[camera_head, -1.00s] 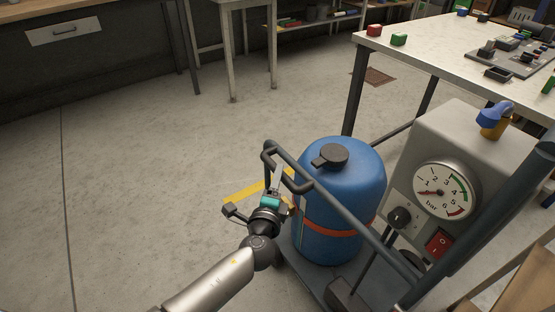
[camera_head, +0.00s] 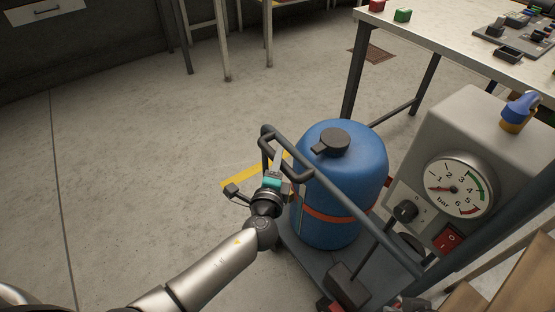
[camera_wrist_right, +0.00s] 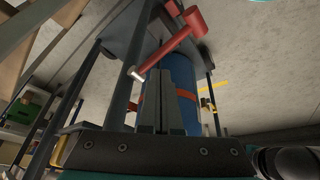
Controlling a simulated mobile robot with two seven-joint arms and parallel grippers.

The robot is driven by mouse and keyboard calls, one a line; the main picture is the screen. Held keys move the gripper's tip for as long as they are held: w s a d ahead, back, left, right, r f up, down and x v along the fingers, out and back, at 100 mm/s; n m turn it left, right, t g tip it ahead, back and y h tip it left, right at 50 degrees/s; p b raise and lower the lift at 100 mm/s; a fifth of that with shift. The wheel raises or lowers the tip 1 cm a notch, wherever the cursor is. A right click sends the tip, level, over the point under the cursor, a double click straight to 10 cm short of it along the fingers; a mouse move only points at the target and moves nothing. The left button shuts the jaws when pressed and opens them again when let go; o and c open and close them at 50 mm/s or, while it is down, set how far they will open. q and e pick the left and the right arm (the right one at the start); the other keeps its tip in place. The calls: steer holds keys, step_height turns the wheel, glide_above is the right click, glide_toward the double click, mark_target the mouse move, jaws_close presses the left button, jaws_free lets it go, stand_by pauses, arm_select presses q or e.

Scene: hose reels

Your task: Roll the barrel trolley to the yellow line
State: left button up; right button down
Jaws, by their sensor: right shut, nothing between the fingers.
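The barrel trolley has a grey platform (camera_head: 312,252), a dark tube handle (camera_head: 335,195) and a blue barrel (camera_head: 342,215) with an orange strap and black cap, standing upright. The yellow line (camera_head: 242,171) shows on the floor just left of the trolley, partly hidden by the handle and my left gripper. My left gripper (camera_head: 277,162) is at the left bend of the handle; whether its fingers close around the tube is unclear. In the right wrist view, my right gripper (camera_wrist_right: 165,98) is shut and empty, in front of the barrel (camera_wrist_right: 186,78).
A grey box with a pressure gauge (camera_head: 459,187) and red switch stands right of the barrel. A workbench (camera_head: 440,38) with small parts is behind it. A red hammer-shaped part (camera_wrist_right: 172,45) shows in the wrist view. The floor at left is clear.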

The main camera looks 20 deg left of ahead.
arm_select(q)
jaws_close()
stand_by(0.9)
